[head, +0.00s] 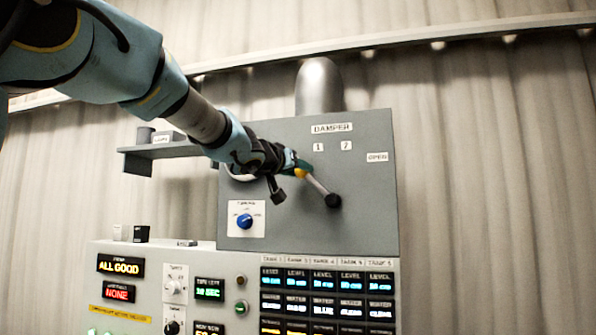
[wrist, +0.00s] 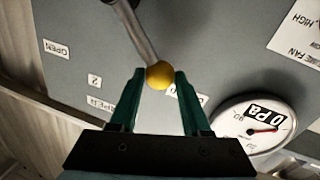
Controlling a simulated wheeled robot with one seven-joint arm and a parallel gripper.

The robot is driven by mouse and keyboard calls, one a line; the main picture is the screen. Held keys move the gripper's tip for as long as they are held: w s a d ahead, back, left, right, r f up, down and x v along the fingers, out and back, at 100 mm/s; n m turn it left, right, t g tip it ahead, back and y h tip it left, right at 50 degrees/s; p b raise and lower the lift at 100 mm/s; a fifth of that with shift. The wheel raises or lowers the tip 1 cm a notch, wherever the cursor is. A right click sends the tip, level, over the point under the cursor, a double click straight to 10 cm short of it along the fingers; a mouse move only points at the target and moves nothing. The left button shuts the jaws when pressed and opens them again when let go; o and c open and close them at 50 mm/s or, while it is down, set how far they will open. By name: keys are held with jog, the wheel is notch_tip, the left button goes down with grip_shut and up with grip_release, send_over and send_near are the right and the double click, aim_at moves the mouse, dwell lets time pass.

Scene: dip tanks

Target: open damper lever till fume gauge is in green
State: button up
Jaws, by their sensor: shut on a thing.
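The damper lever (head: 317,187) is a metal rod on the grey damper panel (head: 370,220). It slants up and left from a dark pivot (head: 333,201) to a yellow ball knob (head: 300,174). My gripper (head: 294,166) is shut on that knob; in the wrist view its green fingers hold the yellow knob (wrist: 159,75) at their tips, with the rod (wrist: 138,35) beyond. The round white fume gauge (wrist: 252,122) shows in the wrist view with a red needle and a "0 Pa" plate; I cannot make out a green band. In the head view my gripper mostly hides it.
The OPEN label (head: 377,157) is at the panel's right, right of the lever. A blue fan knob (head: 244,221) is below my gripper. A small shelf (head: 160,151) juts out at left. The control console (head: 150,260) stands below.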

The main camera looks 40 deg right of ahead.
grip_shut()
dwell(0.9)
